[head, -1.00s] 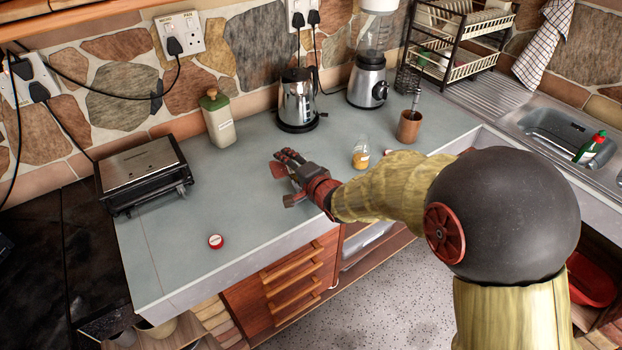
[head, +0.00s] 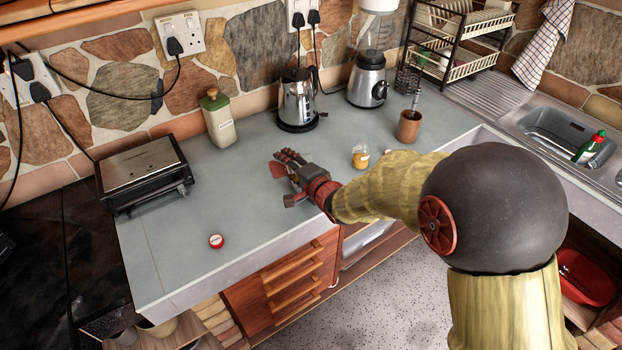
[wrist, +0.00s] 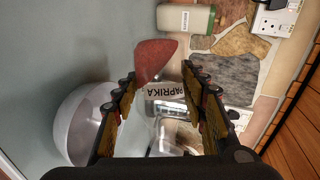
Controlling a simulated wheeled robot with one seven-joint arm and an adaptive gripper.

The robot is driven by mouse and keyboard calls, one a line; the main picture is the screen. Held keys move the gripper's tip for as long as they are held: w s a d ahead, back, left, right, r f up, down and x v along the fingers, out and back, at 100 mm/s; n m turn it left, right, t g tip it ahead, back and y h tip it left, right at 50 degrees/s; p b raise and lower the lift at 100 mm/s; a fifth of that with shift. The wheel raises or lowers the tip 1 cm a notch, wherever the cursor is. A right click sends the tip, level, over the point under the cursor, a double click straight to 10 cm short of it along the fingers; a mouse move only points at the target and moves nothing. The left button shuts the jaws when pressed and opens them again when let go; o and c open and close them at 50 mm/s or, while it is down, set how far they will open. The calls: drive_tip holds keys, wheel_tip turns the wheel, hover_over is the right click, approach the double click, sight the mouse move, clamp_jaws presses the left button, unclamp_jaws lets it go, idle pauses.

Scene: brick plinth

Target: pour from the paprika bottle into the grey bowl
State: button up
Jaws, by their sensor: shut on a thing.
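My gripper (head: 290,178) is over the middle of the counter, shut on the paprika bottle. In the wrist view the bottle's white PAPRIKA label (wrist: 165,91) sits between the fingers (wrist: 160,98), lettering upside down, with a red powder mass beyond the fingertips. In the head view the red end of the paprika bottle (head: 277,170) shows beside the fingers. The bottle's exact tilt is hard to tell. The grey bowl (wrist: 75,122) is pale and round, left of the fingers in the wrist view. I cannot make it out in the head view, where my arm covers part of the counter.
A red-topped lid (head: 216,241) lies near the counter's front. A green-capped bottle (head: 218,120), kettle (head: 298,100) and blender (head: 368,80) stand behind. A grill (head: 146,175) is left. A small jar (head: 361,157) and brown cup (head: 409,126) stand right. The left-middle counter is clear.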

drive_tip(key=shift+f+m+y+p, duration=0.2)
drive_tip(key=shift+m+y+p, duration=0.35)
drive_tip(key=shift+m, duration=0.25)
idle(2.4)
drive_tip(key=shift+w+d+f+m+t+y, duration=0.1)
drive_tip(key=shift+d+f+m+t+y, duration=0.25)
drive_tip(key=shift+m, duration=0.3)
drive_tip(key=shift+d+f+m+t+y, duration=0.15)
drive_tip(key=shift+m+y, duration=0.25)
drive_tip(key=shift+m, duration=0.25)
idle(3.5)
